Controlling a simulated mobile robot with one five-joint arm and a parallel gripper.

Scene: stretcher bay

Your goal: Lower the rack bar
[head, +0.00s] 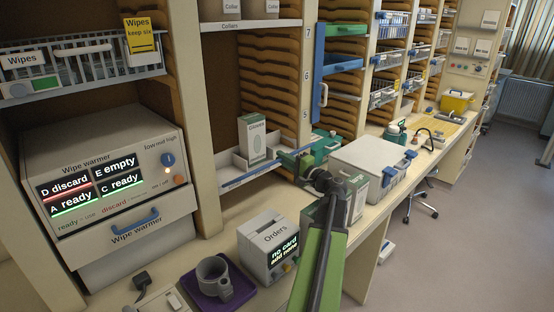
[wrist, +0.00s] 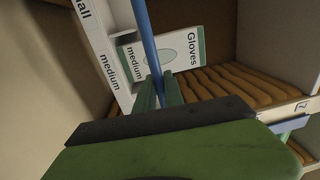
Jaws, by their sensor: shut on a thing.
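The rack bar (head: 246,178) is a thin blue bar along the front of a white rack (head: 234,161) on the counter's back side. In the wrist view the blue bar (wrist: 149,45) runs down between my green fingers. My gripper (head: 284,160) is shut on it near its right part; the wrist view shows the fingertips (wrist: 159,94) on both sides of the bar. A white and green glove box (head: 252,138) stands in the rack behind the bar; in the wrist view it reads "Gloves medium" (wrist: 170,54). My fingers hide the gripped stretch.
A white lidded box (head: 372,165) with blue latches stands right of my arm. The wipe warmer (head: 105,185) is at left. Wooden slotted shelves (head: 270,75) rise behind.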

